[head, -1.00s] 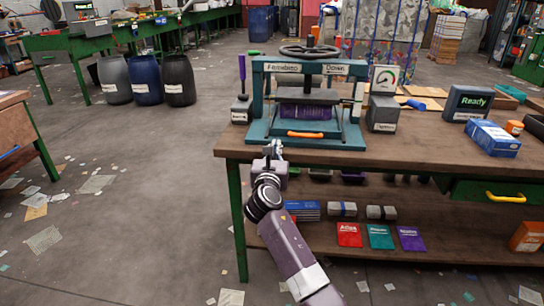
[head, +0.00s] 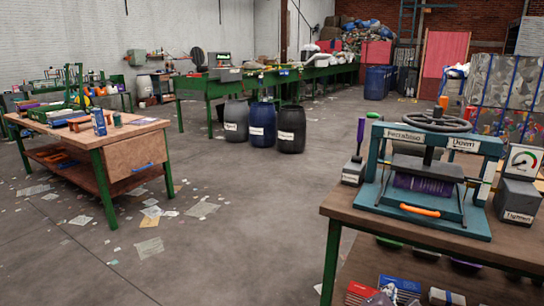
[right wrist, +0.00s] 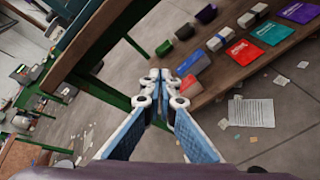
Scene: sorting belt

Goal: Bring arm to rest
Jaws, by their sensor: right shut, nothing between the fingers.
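My right gripper (right wrist: 162,82) shows in the right wrist view, with its two blue-padded fingers together and nothing between them. It is beside the press bench, in front of the lower shelf (right wrist: 205,88), and looks apart from it. In the head view the gripper cannot be made out clearly at the bottom edge. My left gripper is not in view.
The press bench (head: 335,203) carries a teal press (head: 470,222) with an orange handle. Its shelf holds red (right wrist: 243,53), teal and purple packets. Another workbench (head: 92,138) stands left. Three barrels (head: 262,125) stand behind. Paper-strewn floor between is open.

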